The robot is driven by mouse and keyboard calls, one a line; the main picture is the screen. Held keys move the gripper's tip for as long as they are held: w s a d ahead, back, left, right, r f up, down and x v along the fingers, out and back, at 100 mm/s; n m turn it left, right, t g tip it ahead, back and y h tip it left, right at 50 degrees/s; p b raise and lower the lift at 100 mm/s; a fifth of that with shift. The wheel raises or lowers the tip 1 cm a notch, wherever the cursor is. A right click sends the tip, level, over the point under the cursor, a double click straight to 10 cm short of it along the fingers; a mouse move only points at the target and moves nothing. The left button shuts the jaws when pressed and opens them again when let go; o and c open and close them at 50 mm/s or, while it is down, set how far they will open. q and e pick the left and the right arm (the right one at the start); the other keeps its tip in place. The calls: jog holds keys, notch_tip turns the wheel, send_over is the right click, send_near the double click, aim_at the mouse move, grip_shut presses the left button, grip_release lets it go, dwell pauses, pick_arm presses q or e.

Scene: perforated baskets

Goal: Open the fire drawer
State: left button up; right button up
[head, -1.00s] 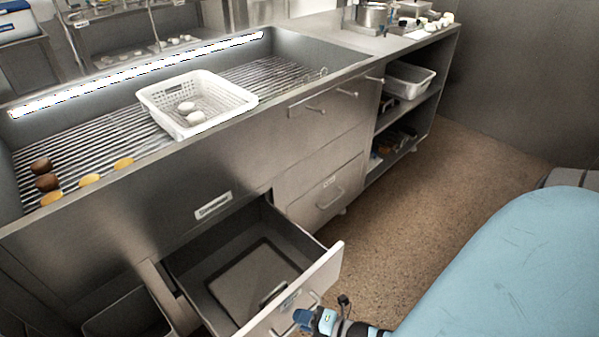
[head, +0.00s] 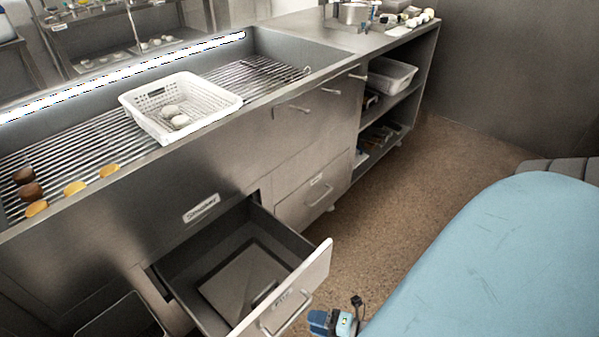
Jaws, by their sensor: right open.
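The fire drawer (head: 298,290) is pulled well out of the steel counter in the head view, at the lower middle. Its inside shows a flat grey panel on the floor of the drawer. A bar handle (head: 287,316) is on its front, under a small label. My right gripper (head: 338,318) is open, just to the right of the drawer front and apart from the handle. My left gripper is not in view.
Above is a grill (head: 110,130) with a white perforated basket (head: 205,118) and several round food pieces at left. A closed drawer (head: 310,193) and open shelves (head: 385,130) are to the right. A blue rounded surface fills the lower right. Brown floor (head: 420,180) lies between.

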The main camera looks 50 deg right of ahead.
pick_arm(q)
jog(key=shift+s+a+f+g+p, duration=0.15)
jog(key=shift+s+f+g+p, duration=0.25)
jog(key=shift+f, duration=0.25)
pick_arm(e)
jog(key=v, duration=0.7)
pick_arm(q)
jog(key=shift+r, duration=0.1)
pick_arm(e)
jog(key=shift+s, duration=0.1)
